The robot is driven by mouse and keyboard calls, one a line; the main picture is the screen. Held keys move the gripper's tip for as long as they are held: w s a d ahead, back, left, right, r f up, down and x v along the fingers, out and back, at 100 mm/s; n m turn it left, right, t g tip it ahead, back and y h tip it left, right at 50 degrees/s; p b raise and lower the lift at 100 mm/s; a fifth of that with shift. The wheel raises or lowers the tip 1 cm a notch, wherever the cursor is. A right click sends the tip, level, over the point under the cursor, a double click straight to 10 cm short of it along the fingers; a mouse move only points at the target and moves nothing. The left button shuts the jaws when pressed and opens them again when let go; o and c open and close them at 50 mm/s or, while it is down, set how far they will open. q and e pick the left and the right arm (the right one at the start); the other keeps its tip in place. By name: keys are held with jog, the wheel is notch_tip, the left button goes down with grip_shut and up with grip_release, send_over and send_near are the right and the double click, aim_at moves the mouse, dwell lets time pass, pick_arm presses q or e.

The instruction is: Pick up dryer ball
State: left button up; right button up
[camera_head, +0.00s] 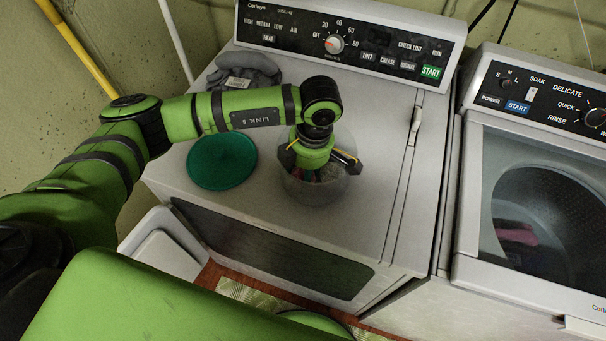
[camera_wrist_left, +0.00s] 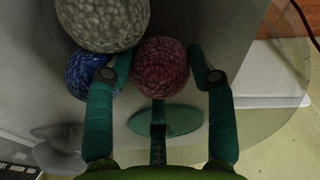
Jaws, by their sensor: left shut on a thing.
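In the head view my left gripper (camera_head: 319,172) points down into a clear round container (camera_head: 318,194) on top of the dryer (camera_head: 385,150). The balls are mostly hidden there by the gripper and the container wall. My right gripper is not in view.
A green round lid (camera_head: 222,161) lies left of the container. A folded grey cloth (camera_head: 245,72) lies at the back left of the dryer top, before the control panel (camera_head: 350,37). A washer (camera_head: 530,190) stands to the right. The dryer top right of the container is clear.

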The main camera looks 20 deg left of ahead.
pick_arm(q)
jog(key=shift+w+r, duration=0.1)
jog(key=shift+r, duration=0.2)
notch_tip(320, 180, up, 10)
jog(key=b, duration=0.3)
jog(key=shift+f+b, duration=0.25)
jog(key=shift+b, duration=0.05)
notch_tip(320, 180, up, 6)
jog(key=p, duration=0.6)
send_over(303, 171)
jog(key=shift+r, duration=0.1)
jog(key=shift+o, duration=1.4)
jog(key=shift+w, duration=0.1)
jog(key=shift+c, duration=0.5)
